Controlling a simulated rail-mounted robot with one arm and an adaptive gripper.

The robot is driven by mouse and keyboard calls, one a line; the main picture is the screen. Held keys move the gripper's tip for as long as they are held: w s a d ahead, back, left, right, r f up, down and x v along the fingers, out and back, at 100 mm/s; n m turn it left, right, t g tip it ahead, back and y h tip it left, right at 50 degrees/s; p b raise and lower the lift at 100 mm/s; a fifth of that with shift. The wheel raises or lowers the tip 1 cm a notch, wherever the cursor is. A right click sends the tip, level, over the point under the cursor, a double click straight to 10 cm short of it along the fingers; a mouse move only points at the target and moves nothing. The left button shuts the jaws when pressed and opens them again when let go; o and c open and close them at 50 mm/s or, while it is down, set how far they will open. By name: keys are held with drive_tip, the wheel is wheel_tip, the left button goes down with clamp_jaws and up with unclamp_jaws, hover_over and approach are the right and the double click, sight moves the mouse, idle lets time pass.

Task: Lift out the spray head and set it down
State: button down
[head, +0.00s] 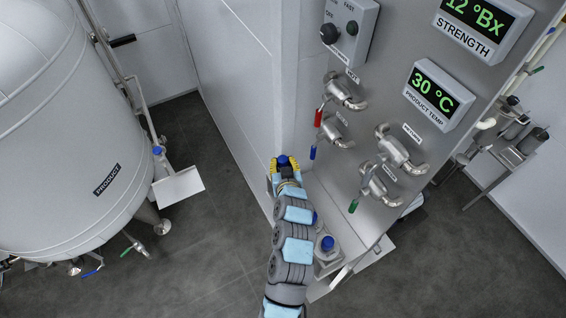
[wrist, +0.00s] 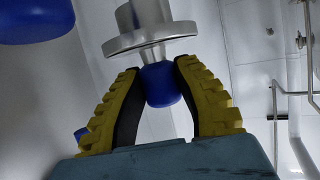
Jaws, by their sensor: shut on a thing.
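My gripper (head: 284,162) is near the middle of the head view, beside the left edge of the steel panel. Its yellow fingers are shut on a blue knob. In the wrist view, my gripper (wrist: 158,68) has this blue knob between its dark finger pads. A steel disc and stem, seemingly the spray head (wrist: 150,38), join onto the knob. The rest of the steel part is cut off by the top edge. In the head view the fingers hide most of it.
A big tank (head: 60,130) labelled PRODUCT stands left, with a white shelf (head: 180,188) beside it. The steel panel (head: 395,100) carries valves with coloured handles. A blue-knobbed fitting (head: 327,243) sits right of my arm. Grey floor (head: 215,250) is clear between.

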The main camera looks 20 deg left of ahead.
drive_tip(key=shift+f+b, duration=2.2)
drive_tip(key=shift+f, duration=0.35)
idle(0.5)
drive_tip(key=c, duration=0.8)
unclamp_jaws()
drive_tip(key=shift+v, duration=6)
